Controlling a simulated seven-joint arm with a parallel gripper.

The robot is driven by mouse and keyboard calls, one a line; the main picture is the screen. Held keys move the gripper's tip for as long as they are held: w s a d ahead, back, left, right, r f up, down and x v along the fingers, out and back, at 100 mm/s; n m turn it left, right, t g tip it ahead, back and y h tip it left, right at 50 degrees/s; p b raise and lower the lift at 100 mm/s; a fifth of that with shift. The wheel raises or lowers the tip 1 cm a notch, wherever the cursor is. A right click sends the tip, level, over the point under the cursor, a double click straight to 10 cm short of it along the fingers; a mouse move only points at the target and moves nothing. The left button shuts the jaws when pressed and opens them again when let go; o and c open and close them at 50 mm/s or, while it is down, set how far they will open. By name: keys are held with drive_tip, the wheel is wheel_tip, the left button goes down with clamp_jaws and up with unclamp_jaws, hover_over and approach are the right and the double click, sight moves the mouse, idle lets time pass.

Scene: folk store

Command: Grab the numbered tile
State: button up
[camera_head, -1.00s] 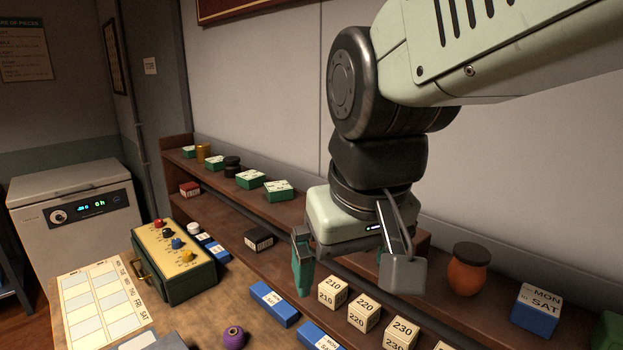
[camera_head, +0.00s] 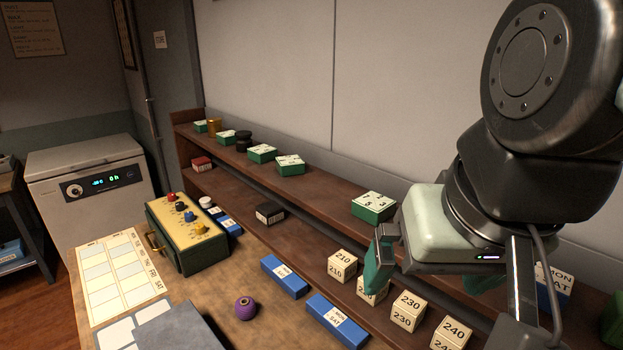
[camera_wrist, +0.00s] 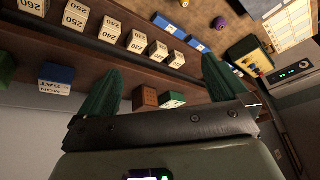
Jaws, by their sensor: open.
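Several green tiles with white, marked tops stand on the upper shelf. The nearest tile (camera_head: 374,205) shows dark numerals and sits just left of my gripper's body. Others are farther back, such as one tile (camera_head: 290,164) and another (camera_head: 262,153). My gripper (camera_head: 430,284) is open and empty, its green fingers hanging over the shelf front near the cream numbered blocks. One finger partly hides the 220 block. In the wrist view, a green tile with a pale top (camera_wrist: 172,100) shows between the spread fingers, apart from them.
Cream blocks stand in a row on the lower shelf: 210 (camera_head: 342,266), 230 (camera_head: 408,312) and 240 (camera_head: 452,334). Blue boxes (camera_head: 285,277), a purple spool (camera_head: 245,309) and a control box (camera_head: 180,240) are on the worktop. A blue day-labelled block (camera_head: 552,290) is behind my arm.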

drive_tip(key=w+a+f+m+g+y, duration=0.2)
drive_tip(key=a+f+m+g+y, duration=0.4)
drive_tip(key=a, duration=0.6)
drive_tip(key=w+a+f+m+g+y, duration=0.1)
drive_tip(key=a+f+m+g+y, duration=0.35)
drive_tip(key=a+f+y, duration=0.6)
drive_tip(key=w+a+f+m+t, duration=0.2)
drive_tip(key=w+f+m+t, duration=0.3)
drive_tip(key=f+m+t, duration=0.4)
drive_tip(key=d+f+m+t+h, duration=0.1)
drive_tip(key=f+h, duration=0.1)
drive_tip(key=f, duration=0.3)
drive_tip(key=d+f+m+t+h, duration=0.1)
drive_tip(key=d+f+m, duration=0.1)
drive_tip(key=f, duration=0.3)
drive_tip(key=s+d+f+m+t+h, duration=0.1)
drive_tip(key=d+f+m+t+h, duration=0.1)
drive_tip(key=f, duration=0.4)
drive_tip(key=shift+d+h, duration=0.15)
drive_tip(key=shift+h, duration=0.2)
drive_tip(key=shift+x, duration=2.35)
drive_tip(key=shift+f, duration=0.1)
drive_tip(key=c, duration=1)
